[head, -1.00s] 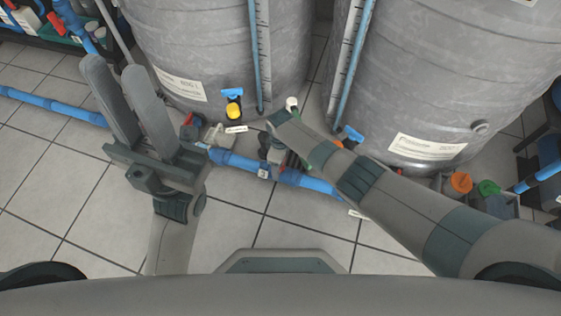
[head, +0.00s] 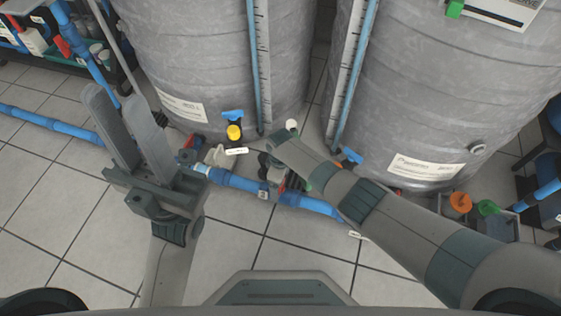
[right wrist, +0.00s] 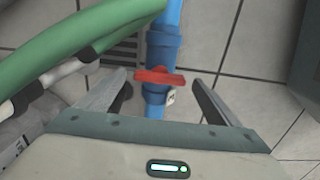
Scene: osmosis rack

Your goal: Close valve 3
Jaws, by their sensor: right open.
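A red valve handle (right wrist: 160,77) lies across a blue pipe (right wrist: 156,48) in the right wrist view. My right gripper (right wrist: 162,88) is open, with one finger on each side of the handle and visible gaps to it. I cannot read a number on the valve. In the head view my right arm reaches down over the blue floor pipe (head: 235,180) and hides most of its gripper and that handle. My left gripper (head: 112,96) is open and empty, held over the floor at the left. Another red handle (head: 188,142) shows near it.
Two big grey tanks (head: 205,65) (head: 430,90) stand behind the pipe. A thick green hose (right wrist: 85,40) passes close to my right gripper's left finger. Tiled floor lies clear in front.

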